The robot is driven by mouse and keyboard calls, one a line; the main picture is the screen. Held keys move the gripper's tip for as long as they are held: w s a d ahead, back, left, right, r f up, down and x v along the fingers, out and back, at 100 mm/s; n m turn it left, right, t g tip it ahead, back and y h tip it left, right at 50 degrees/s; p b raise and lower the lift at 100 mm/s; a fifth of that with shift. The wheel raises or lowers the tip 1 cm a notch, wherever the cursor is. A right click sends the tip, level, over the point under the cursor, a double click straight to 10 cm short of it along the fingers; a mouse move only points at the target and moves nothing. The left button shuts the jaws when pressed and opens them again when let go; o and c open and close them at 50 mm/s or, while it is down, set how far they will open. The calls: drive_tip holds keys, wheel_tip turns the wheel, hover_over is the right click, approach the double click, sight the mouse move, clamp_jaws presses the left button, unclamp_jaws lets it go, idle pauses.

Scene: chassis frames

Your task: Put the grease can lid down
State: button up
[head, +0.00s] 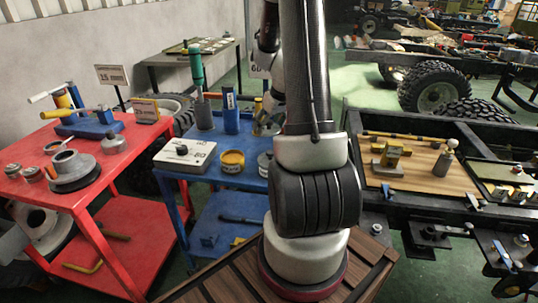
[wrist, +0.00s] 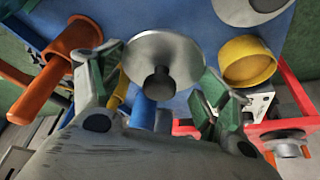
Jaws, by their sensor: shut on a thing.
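The grease can lid (wrist: 178,55) is a round silver disc with a black knob, seen in the wrist view between the two fingers of my gripper (wrist: 160,80). In the head view my gripper (head: 267,120) is over the back right part of the blue table, and the lid is hard to make out there. An open yellow can (head: 231,162) stands on the blue table; it also shows to the right of the lid in the wrist view (wrist: 247,62).
The blue table (head: 204,182) also carries a white box (head: 184,154), a blue container (head: 231,112) and a grey can (head: 264,165) partly hidden by my arm. An orange tool (wrist: 55,70) is left of my gripper in the wrist view. A red table (head: 120,160) stands left.

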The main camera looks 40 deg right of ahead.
drive_tip(key=shift+w+d, duration=0.1)
drive_tip(key=shift+d, duration=0.05)
drive_tip(key=shift+f+m, duration=0.15)
drive_tip(key=shift+m, duration=0.25)
wheel_tip(320, 180, down, 10)
drive_tip(key=shift+r, duration=0.2)
drive_tip(key=o, duration=1)
drive_tip(key=shift+f, duration=0.1)
